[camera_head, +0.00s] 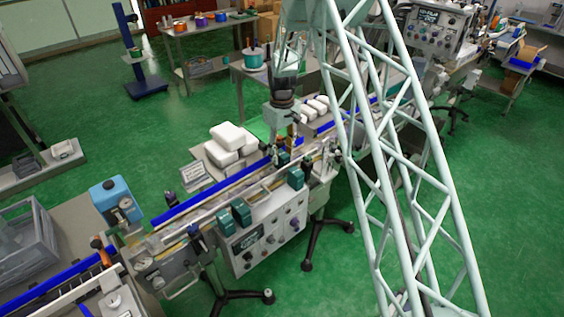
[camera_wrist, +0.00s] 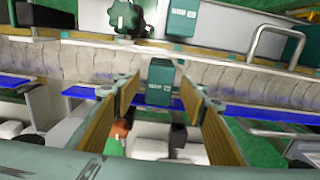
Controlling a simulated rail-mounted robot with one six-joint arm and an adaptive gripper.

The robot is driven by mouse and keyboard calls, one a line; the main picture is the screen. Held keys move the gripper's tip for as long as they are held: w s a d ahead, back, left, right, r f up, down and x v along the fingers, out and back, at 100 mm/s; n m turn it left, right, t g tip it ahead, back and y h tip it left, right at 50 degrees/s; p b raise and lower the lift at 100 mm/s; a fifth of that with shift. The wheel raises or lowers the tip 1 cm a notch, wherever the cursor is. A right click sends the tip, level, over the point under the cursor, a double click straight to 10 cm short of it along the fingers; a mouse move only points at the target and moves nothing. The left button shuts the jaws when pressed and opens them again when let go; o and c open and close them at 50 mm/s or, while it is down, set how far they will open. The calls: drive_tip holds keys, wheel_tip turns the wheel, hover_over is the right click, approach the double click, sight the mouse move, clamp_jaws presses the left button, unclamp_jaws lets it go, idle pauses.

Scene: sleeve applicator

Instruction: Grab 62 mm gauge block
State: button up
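In the wrist view a dark green block (camera_wrist: 160,80) with a small pale label shows between the two finger tips of my gripper (camera_wrist: 169,92). The label is too small to read, so I cannot tell whether it is the 62 mm gauge block. My gripper is open, with clear gaps on both sides of the block. A second green block (camera_wrist: 181,20) sits farther up on the machine. In the head view my gripper (camera_head: 284,150) hangs over the conveyor; its fingers are small and partly hidden. Green blocks on the machine's front include one near the gripper (camera_head: 296,178) and another farther left (camera_head: 241,212).
The conveyor machine (camera_head: 262,236) has knobs, a blue rail (camera_head: 195,203) and metal handles around my gripper. White rounded packs (camera_head: 228,136) lie behind it. Green floor is clear in front.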

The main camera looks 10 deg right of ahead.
drive_tip(key=shift+f, duration=1.65)
drive_tip(key=shift+c, duration=0.4)
drive_tip(key=c, duration=1)
drive_tip(key=shift+w+r, duration=0.1)
drive_tip(key=shift+r, duration=0.05)
drive_tip(key=shift+r, duration=4.9)
